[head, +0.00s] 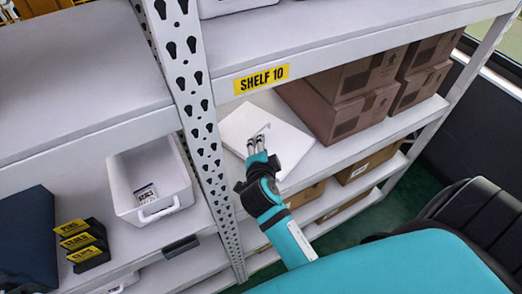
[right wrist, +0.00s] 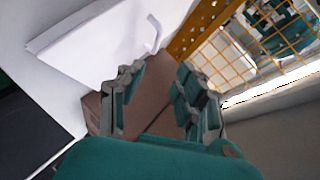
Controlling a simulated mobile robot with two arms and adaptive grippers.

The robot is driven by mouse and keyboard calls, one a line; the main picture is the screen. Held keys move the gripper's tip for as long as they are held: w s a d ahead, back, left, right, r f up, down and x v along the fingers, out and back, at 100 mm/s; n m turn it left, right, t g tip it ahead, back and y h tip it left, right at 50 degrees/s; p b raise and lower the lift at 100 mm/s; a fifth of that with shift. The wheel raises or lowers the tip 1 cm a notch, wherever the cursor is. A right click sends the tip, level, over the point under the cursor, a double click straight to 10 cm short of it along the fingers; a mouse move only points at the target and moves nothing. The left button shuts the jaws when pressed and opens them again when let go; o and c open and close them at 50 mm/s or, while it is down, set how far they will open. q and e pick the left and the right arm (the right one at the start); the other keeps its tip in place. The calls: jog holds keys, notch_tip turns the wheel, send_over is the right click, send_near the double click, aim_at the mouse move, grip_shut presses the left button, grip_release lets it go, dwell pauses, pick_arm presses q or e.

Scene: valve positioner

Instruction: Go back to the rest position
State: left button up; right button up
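My right gripper (head: 257,144) reaches over a middle shelf in the head view, its fingers above or in front of a flat white square object (head: 238,124). A small pale bent piece shows on top of that object. In the right wrist view my right gripper (right wrist: 158,88) has its two fingers apart with nothing between them; brown boxes lie behind. There the white object (right wrist: 90,45) and its bent piece (right wrist: 154,34) are beyond the fingertips, apart from them. My left gripper is not in view.
Brown boxes (head: 345,105) stand right of the white object. A perforated upright (head: 200,110) and a label reading SHELF 10 (head: 262,79) are close by. A white bin (head: 120,185) and black labelled holders (head: 85,245) are at left. Yellow mesh (right wrist: 235,50) shows in the wrist view.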

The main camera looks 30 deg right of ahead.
jog(key=s+f+n, duration=0.1)
jog(key=s+f+n+g, duration=0.1)
jog(key=s, duration=0.1)
jog(key=s+d+f+n+g+y, duration=0.1)
jog(key=s+n, duration=0.1)
jog(key=shift+s+f, duration=0.1)
jog(key=shift+s, duration=0.05)
jog(key=s+a+f+n+g+y, duration=0.1)
jog(key=s+a+n+g+y, duration=0.2)
jog(key=s+n, duration=0.55)
jog(key=s+a+f+n+g+y, duration=0.2)
jog(key=s+a+n+g+y, duration=0.1)
jog(key=s+n, duration=0.55)
notch_tip(320, 180, down, 31)
jog(key=s+g+b, duration=0.2)
jog(key=s+b, duration=0.1)
jog(key=b, duration=0.2)
pick_arm(q)
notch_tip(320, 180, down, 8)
jog(key=b, duration=0.3)
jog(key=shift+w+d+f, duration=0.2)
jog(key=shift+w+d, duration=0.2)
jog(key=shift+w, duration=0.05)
pick_arm(e)
jog(key=s+d+f, duration=0.3)
jog(key=s+f, duration=1.3)
jog(key=f, duration=0.3)
jog(key=shift+d+f+g+h, duration=0.2)
jog(key=shift+g+h, duration=0.1)
jog(key=shift+g, duration=0.1)
